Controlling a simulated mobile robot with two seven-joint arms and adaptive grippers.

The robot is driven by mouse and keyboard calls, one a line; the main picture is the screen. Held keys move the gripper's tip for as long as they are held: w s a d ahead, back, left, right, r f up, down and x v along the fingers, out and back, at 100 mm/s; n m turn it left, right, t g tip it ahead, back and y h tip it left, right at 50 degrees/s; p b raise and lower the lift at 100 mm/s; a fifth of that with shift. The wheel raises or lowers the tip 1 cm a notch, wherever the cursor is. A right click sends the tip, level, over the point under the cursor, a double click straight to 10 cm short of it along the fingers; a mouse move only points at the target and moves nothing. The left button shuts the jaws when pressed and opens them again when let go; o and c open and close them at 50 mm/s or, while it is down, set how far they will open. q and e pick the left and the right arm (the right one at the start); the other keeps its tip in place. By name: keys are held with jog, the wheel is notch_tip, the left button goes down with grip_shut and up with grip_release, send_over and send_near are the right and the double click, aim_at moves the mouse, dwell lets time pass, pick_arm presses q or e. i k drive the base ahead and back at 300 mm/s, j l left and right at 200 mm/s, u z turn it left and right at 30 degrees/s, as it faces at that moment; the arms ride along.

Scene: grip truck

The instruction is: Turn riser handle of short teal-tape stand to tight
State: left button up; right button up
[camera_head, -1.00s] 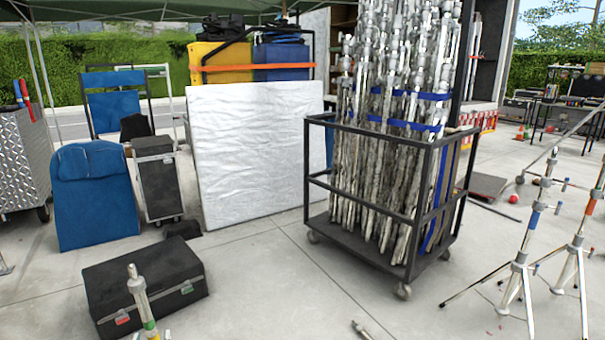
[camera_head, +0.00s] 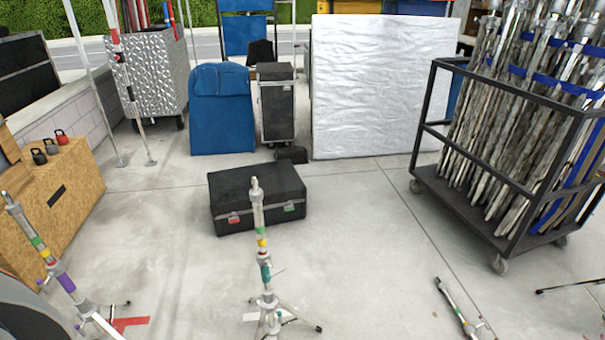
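A metal stand with teal tape (camera_head: 266,272) stands upright in the lower middle, with green and yellow bands above the teal. Its top overlaps the black case behind it, and its legs spread near the bottom edge. A thin riser handle (camera_head: 279,269) seems to stick out to the right beside the teal band. It is too small to tell whether it is tight. Another stand with purple tape (camera_head: 66,283) is at the lower left, its column leaning in the picture. Neither of my grippers is in view.
The black case (camera_head: 258,206) lies behind the teal-tape stand. A wooden box (camera_head: 62,205) with kettlebells is at left. A wheeled cart of poles (camera_head: 452,205) stands at right. A pole or stand part (camera_head: 457,307) lies low right. Floor between is mostly clear.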

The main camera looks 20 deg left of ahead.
aim_at(274, 274)
jog(key=u, duration=1.7)
jog(key=l+u, duration=0.25)
jog(key=u, duration=0.15)
jog(key=l+u, duration=0.5)
jog(key=u, duration=0.25)
jog(key=k+l+u, duration=0.15)
jog(key=l+u, duration=0.25)
jog(key=k+l+u, duration=0.15)
jog(key=l+u, duration=0.2)
jog(key=k+l+u, duration=0.35)
jog(key=k+l, duration=0.6)
jog(key=l, duration=0.6)
jog(key=k+l, duration=0.15)
jog(key=l, duration=0.45)
